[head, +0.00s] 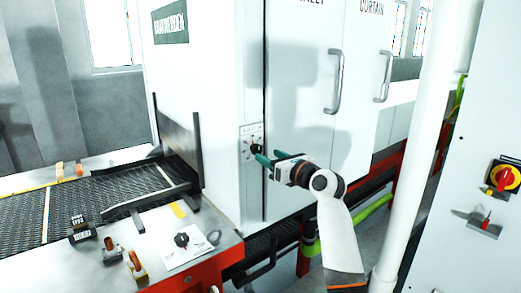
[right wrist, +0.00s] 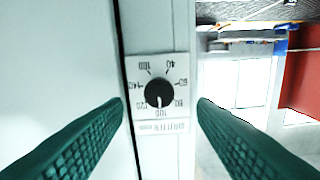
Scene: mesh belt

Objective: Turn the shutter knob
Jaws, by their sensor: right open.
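The shutter knob (head: 256,148) is a small black round knob on a white dial plate, on the side of the white machine cabinet. In the right wrist view the knob (right wrist: 158,93) sits at the middle of its plate (right wrist: 178,126), with the numbers upside down. Its white pointer line points down, near the 100 mark. My right gripper (head: 263,158) is at the plate in the head view. Its two green fingers (right wrist: 160,120) are open, one on each side of the knob, with gaps between them and it. My left gripper is not in view.
A mesh belt (head: 95,200) enters the cabinet at the left. Another black knob (head: 181,240) is on a plate on the front table. A white post (head: 418,150) and a panel with a red and yellow switch (head: 503,176) stand at the right. Door handles (head: 336,82) stick out from the cabinet.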

